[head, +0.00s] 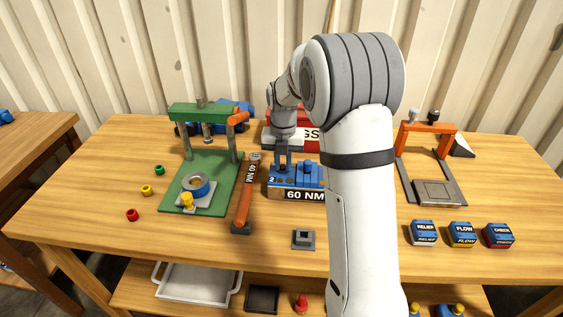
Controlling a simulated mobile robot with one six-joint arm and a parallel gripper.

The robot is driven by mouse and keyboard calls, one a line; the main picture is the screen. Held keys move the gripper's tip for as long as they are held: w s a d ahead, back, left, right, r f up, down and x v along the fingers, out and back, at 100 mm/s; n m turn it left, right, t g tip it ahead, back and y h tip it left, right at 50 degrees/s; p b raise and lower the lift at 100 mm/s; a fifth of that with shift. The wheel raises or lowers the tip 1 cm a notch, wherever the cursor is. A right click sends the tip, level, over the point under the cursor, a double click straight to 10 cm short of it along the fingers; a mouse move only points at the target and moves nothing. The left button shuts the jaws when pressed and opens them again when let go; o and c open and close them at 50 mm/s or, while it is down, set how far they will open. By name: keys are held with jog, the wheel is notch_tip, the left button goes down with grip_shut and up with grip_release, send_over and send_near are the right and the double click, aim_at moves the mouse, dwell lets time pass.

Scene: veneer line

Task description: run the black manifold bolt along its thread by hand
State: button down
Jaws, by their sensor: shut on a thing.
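The blue manifold (305,173) stands near the middle of the table, with a "60 NM" plate on its front and a "2" at its left end. My gripper (282,165) points straight down over the left part of the manifold, with its fingertips at the manifold's top. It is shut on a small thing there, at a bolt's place. The black bolt itself is too small and too covered by the fingers to make out. My arm hides the manifold's right end.
Left of the manifold lie an orange-handled "40 NM" wrench (244,200) and a green press stand (222,168). A red case (308,140) is behind. A grey block (303,239) is in front. An orange frame (428,130) and labelled boxes (461,236) are at right.

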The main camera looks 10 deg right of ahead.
aim_at(283, 166)
jog(key=shift+w+r, duration=0.2)
jog(key=c, duration=1.6)
grip_release()
jog(key=shift+o, duration=1.3)
jog(key=shift+s+f, duration=0.1)
jog(key=shift+f, duration=0.05)
notch_tip(283, 166, up, 8)
jog(key=shift+f, duration=0.1)
jog(key=s+m+t, duration=0.2)
jog(key=s+m, duration=2.7)
jog(key=m, duration=0.3)
jog(key=shift+a+r+t, duration=0.15)
jog(key=shift+r+t, duration=0.15)
jog(key=shift+r, duration=0.05)
